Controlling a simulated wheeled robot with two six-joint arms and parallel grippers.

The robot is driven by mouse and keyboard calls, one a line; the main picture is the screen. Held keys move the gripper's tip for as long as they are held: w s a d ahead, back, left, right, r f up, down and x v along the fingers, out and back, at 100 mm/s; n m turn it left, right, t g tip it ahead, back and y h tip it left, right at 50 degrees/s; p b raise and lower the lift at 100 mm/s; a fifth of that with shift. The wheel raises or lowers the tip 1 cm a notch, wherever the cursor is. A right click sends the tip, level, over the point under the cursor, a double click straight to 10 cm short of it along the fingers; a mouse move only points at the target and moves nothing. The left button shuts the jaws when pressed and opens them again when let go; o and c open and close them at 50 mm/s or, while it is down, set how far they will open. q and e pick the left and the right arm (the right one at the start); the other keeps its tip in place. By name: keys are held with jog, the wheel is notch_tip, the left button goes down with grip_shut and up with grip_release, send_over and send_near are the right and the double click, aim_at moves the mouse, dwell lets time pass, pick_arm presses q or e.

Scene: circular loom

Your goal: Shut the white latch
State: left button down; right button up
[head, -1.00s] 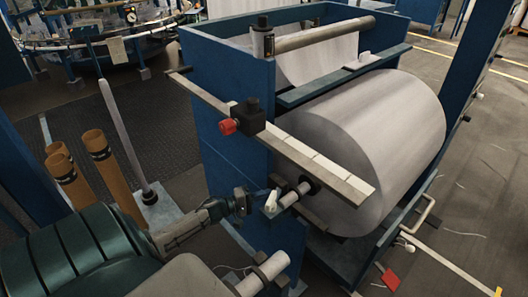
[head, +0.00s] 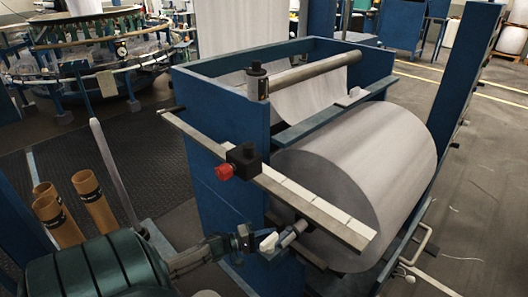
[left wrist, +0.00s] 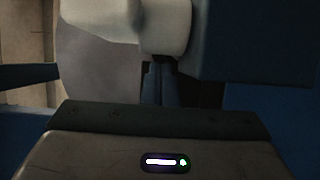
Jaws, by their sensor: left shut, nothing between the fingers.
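The small white latch (head: 268,242) sits on the blue frame at the near end of the roll's shaft (head: 292,234). In the left wrist view a pale, blurred part that looks like the latch (left wrist: 165,28) fills the top middle. My left gripper (head: 249,239) is shut and empty, with its tips right at the latch's left side. The closed fingers (left wrist: 160,84) point up at the pale part in the left wrist view; I cannot tell whether they touch it. My right gripper is not in view.
A large white roll (head: 365,185) lies in the blue frame (head: 228,140). A ruled bar (head: 300,195) with a black block and red knob (head: 224,172) crosses above the latch. Brown tubes (head: 92,200) stand at the left. The dark floor between is open.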

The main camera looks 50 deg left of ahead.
pick_arm(q)
jog(key=shift+a+f, duration=0.1)
jog(key=shift+a, duration=0.05)
jog(key=v, duration=1.1)
dwell(0.6)
